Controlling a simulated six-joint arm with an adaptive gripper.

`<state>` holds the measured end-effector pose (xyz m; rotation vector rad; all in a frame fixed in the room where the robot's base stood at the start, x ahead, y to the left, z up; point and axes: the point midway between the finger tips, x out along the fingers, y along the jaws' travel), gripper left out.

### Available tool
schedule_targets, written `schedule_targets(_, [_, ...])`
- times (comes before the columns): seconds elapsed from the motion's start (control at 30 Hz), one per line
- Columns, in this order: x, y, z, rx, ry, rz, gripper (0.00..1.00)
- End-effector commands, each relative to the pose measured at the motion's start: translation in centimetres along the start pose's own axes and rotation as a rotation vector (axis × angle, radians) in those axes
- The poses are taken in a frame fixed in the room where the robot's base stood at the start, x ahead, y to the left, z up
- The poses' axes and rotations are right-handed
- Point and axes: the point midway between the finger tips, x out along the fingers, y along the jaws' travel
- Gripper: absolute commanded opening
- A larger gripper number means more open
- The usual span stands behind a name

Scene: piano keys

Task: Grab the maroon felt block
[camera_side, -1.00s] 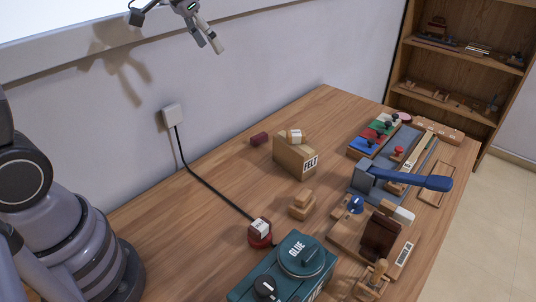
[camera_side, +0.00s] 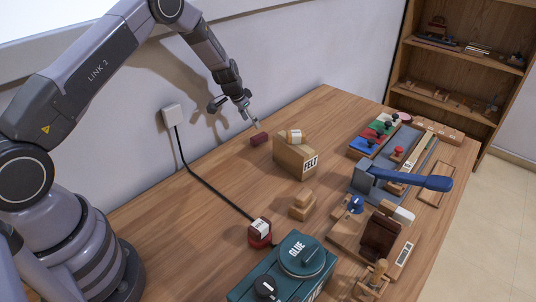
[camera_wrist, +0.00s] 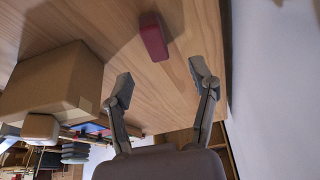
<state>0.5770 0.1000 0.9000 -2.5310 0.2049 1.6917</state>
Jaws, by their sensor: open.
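The maroon felt block (camera_side: 259,139) lies on the wooden table behind the FELT box, near the wall. In the wrist view the maroon block (camera_wrist: 154,37) lies beyond the fingertips, roughly between their lines. My gripper (camera_side: 249,113) is just above and behind the block in the side view. In the wrist view my gripper (camera_wrist: 160,80) has its two fingers apart with nothing between them. The fingers look clear of the block.
The FELT box (camera_side: 295,160), with a small wooden piece (camera_side: 294,136) on top, stands close to the block; the box (camera_wrist: 55,82) is left in the wrist view. The wall (camera_side: 285,60) is close behind. A black cable (camera_side: 205,185) crosses the table.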

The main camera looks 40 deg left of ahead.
Motion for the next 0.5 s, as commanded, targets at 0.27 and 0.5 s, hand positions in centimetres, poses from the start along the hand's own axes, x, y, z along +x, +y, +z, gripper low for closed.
schedule_targets(0.27, [2.9,0.1,0.0,-0.001,0.000,0.000,0.59])
schedule_targets(0.5, [6.3,0.6,0.1,-0.001,-0.001,0.000,0.59])
